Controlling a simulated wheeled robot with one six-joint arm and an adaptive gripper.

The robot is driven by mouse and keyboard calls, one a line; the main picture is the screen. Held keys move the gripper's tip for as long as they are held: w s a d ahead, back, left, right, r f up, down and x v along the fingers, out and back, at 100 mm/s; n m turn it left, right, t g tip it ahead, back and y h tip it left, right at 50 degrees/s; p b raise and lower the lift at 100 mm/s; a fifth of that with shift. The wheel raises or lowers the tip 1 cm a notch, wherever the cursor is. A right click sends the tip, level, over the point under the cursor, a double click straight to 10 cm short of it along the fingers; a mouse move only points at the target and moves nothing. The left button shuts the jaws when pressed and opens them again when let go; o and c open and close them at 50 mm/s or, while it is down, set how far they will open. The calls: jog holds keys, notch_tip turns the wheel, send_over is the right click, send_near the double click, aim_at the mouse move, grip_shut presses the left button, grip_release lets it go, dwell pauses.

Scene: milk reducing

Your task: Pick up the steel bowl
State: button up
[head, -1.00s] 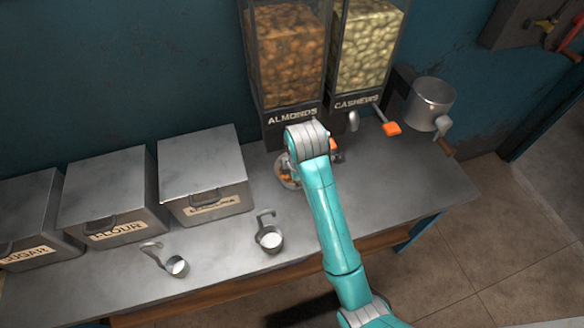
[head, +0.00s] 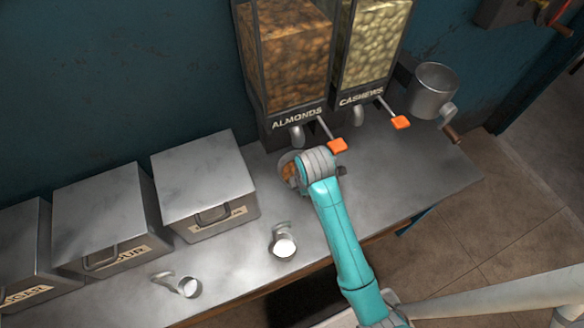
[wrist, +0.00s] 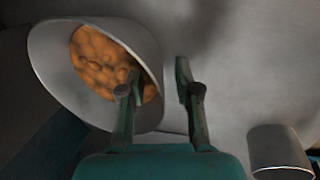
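The steel bowl (head: 284,160) stands on the metal counter below the almond dispenser, partly hidden by my arm in the head view. In the wrist view the bowl (wrist: 52,58) is at the upper left with orange-brown almonds (wrist: 100,65) inside. My gripper (wrist: 160,75) is open at the bowl's right rim. One finger is over the inside of the bowl and the other is outside it. A gap shows between the outer finger and the wall. In the head view the fingers are hidden behind my arm.
The almond dispenser (head: 290,60) and the cashew dispenser (head: 372,50) stand behind, with orange levers low over the counter (head: 400,180). Two small measuring cups (head: 284,244) (head: 188,287) sit in front. Lidded metal bins (head: 205,185) stand left. A crank grinder (head: 432,90) is at right.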

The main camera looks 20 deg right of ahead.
jog(key=shift+f, duration=0.1)
jog(key=shift+c, duration=0.2)
grip_shut()
